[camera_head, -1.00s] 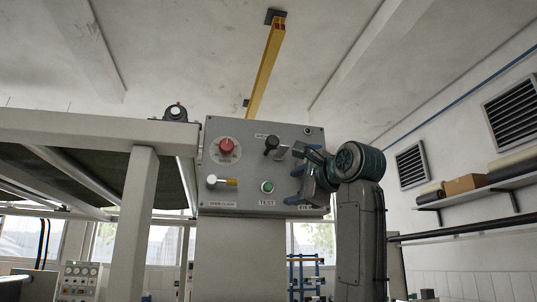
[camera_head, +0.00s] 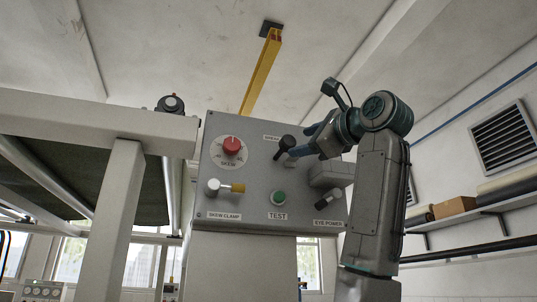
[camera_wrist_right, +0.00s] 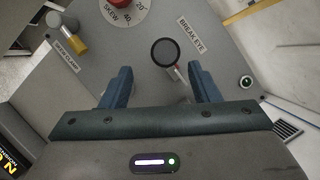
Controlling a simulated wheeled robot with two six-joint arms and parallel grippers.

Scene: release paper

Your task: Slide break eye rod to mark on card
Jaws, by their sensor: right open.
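The break eye rod, with a black round knob (camera_head: 285,144), stands out from the upper part of the grey panel (camera_head: 250,170). In the right wrist view the knob (camera_wrist_right: 165,52) faces me beside the BREAK EYE label (camera_wrist_right: 190,38). A small pale strip with a red mark (camera_wrist_right: 177,71) shows just beside the knob; I cannot tell if it is the card. My right gripper (camera_head: 310,142) is open just right of the knob. In the right wrist view its blue fingers (camera_wrist_right: 165,85) are on both sides, with the knob beyond and between them, not gripped. My left gripper is not in view.
The panel also bears a red SKEW knob (camera_head: 232,146), a yellow-tipped SKEW CLAMP lever (camera_head: 226,187), a green TEST button (camera_head: 278,197) and an EYE POWER switch (camera_head: 328,199). A pale machine frame (camera_head: 110,128) stands left of it. A shelf (camera_head: 470,215) is at right.

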